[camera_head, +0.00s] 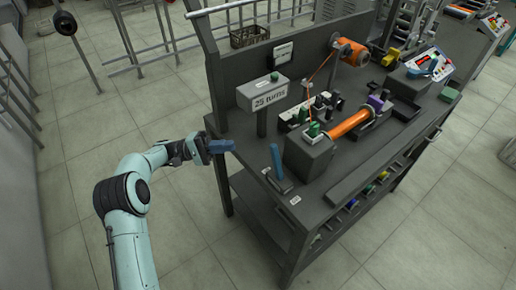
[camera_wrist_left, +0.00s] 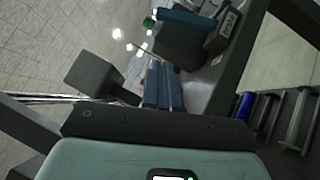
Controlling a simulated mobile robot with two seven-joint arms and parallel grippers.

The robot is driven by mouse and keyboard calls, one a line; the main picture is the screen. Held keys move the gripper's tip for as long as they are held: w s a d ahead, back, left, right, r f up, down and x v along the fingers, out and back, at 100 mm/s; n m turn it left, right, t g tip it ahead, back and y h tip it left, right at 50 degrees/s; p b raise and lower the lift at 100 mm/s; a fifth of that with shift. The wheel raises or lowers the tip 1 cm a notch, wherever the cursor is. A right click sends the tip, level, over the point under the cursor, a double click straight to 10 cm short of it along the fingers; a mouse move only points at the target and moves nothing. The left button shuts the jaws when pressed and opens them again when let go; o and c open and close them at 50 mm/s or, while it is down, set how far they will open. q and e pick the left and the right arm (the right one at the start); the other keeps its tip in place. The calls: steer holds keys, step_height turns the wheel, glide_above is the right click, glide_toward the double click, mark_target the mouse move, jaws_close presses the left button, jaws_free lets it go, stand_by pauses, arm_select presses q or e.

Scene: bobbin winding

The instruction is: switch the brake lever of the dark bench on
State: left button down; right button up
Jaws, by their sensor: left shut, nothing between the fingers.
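The dark bench (camera_head: 335,190) stands right of centre in the head view. Its blue brake lever (camera_head: 277,160) stands nearly upright on a dark base near the front left corner, beside a small white label. The lever also shows at the top of the left wrist view (camera_wrist_left: 188,20). My left gripper (camera_head: 224,146) is shut and empty, with its blue fingers pointing toward the bench. It is left of the lever and apart from it, near the bench's left end. Its closed fingers also show in the left wrist view (camera_wrist_left: 162,88). My right gripper is not in view.
A sign box reading 25 (camera_head: 262,93) stands on a post behind the lever. An orange wound bobbin (camera_head: 350,123) and a dark block (camera_head: 309,155) lie to the right. A lower shelf holds coloured spools (camera_head: 352,203).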

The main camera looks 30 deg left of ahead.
mark_target(277, 164)
arm_select(q)
steer(key=x, duration=0.7)
steer(key=shift+w+d+r+b, duration=0.1)
steer(key=shift+w+d+b, duration=0.05)
steer(key=shift+d+b, duration=0.2)
steer(key=shift+s+d+r, duration=0.2)
steer(key=shift+s+d, duration=0.05)
steer(key=shift+d, duration=0.3)
steer(key=shift+s+d+r, duration=0.25)
steer(key=shift+d, duration=0.35)
steer(key=shift+s+d+r, duration=0.2)
steer(key=shift+d, duration=0.35)
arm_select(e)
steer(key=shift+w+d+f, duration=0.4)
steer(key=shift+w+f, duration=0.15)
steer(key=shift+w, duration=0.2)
arm_select(q)
steer(key=shift+r, duration=0.1)
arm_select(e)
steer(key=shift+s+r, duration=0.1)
